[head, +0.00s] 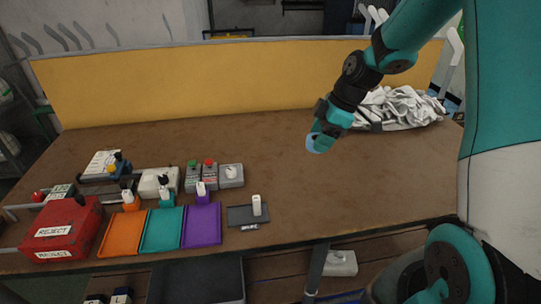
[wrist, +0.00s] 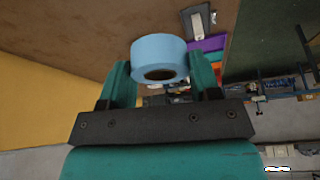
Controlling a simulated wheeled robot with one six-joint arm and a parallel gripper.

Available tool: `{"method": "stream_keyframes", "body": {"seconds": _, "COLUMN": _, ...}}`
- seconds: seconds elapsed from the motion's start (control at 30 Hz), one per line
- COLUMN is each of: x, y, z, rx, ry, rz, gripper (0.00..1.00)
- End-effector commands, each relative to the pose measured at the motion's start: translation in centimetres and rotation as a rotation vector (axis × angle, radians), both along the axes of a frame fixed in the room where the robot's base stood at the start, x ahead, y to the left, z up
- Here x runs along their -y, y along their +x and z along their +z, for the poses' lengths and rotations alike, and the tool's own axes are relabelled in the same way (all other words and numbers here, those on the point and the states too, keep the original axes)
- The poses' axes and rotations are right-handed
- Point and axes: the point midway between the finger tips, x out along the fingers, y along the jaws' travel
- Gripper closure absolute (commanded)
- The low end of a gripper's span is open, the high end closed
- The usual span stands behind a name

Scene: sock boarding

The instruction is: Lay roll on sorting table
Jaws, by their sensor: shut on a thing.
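A light blue roll (wrist: 160,58) with a dark hole in its core sits between the two teal fingers of my gripper (wrist: 161,85) in the wrist view. My gripper is shut on it. In the head view my gripper (head: 324,136) holds the roll (head: 313,143) above the right half of the brown sorting table (head: 290,170). The roll looks apart from the table top, and most of it is hidden by the gripper there.
Orange (head: 122,232), teal (head: 161,229) and purple (head: 202,225) trays line the front edge, beside a red REJECT box (head: 66,231). A dark pad (head: 241,215) lies right of them. White socks (head: 402,106) are heaped at the back right. The table's middle is clear.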

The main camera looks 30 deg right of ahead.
Motion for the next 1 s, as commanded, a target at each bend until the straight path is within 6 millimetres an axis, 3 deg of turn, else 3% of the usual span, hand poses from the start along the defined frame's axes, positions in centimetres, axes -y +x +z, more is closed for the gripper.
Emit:
{"method": "stream_keyframes", "body": {"seconds": 0.13, "x": 1.3, "y": -0.4, "z": 2.3, "rx": 0.0, "ry": -0.001, "rz": 0.154, "gripper": 0.66}}
{"method": "stream_keyframes", "body": {"seconds": 0.27, "x": 1.5, "y": -0.6, "z": 1.4, "rx": -0.007, "ry": 0.002, "rz": 0.199, "gripper": 0.66}}
{"method": "stream_keyframes", "body": {"seconds": 0.7, "x": 1.2, "y": -0.7, "z": -10.4, "rx": -0.01, "ry": 0.003, "rz": 0.201, "gripper": 0.66}}
{"method": "stream_keyframes", "body": {"seconds": 1.0, "x": 1.3, "y": -0.6, "z": -14.0, "rx": -0.006, "ry": 0.001, "rz": 0.201, "gripper": 0.66}}
